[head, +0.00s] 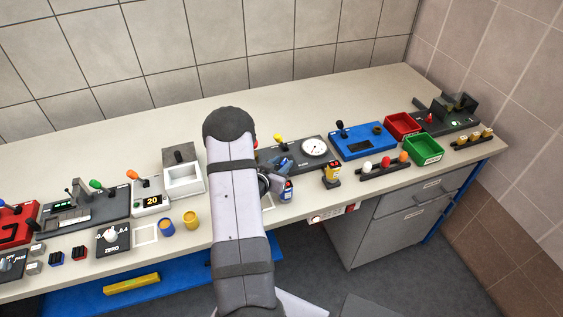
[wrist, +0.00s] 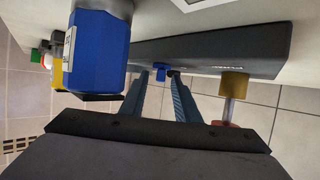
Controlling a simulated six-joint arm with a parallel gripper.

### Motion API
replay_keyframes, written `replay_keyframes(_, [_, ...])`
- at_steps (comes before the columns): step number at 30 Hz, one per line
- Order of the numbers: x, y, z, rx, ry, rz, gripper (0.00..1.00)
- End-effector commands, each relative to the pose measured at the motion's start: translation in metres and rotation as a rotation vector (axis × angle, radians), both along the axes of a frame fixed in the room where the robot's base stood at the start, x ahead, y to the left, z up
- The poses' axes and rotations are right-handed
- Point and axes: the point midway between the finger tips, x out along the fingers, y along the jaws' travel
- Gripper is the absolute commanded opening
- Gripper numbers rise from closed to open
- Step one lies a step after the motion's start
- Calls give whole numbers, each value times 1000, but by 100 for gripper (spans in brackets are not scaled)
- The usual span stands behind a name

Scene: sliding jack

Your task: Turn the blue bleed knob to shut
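The blue bleed knob (wrist: 160,71) is small and stands at the edge of a long dark panel in the wrist view. My gripper (wrist: 158,74) has its two blue-grey fingers apart, with the tips on either side of the knob. Whether either tip touches it, I cannot tell. In the head view my arm and gripper (head: 279,165) lie in front of the dark panel (head: 316,165) with a round white gauge and a yellow-topped lever. I cannot make out the knob there.
A blue labelled bottle (wrist: 96,52) stands close to the left of my fingers in the wrist view. A yellow cylinder on a rod (wrist: 234,84) is at their right. A blue panel (head: 362,142) and red and green bins fill the bench's right side.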

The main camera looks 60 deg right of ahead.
Motion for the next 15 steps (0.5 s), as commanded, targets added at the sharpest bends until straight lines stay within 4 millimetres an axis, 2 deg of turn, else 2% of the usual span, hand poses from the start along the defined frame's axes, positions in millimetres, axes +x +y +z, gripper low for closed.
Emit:
replay_keyframes(10, [0, -4, -1, 0, 0, 0, 29])
replay_keyframes(11, [0, -4, -1, 0, -1, 0, 26])
replay_keyframes(14, [0, -3, -1, 0, -1, 0, 3])
replay_keyframes(15, [0, -3, -1, 0, -1, 0, 0])
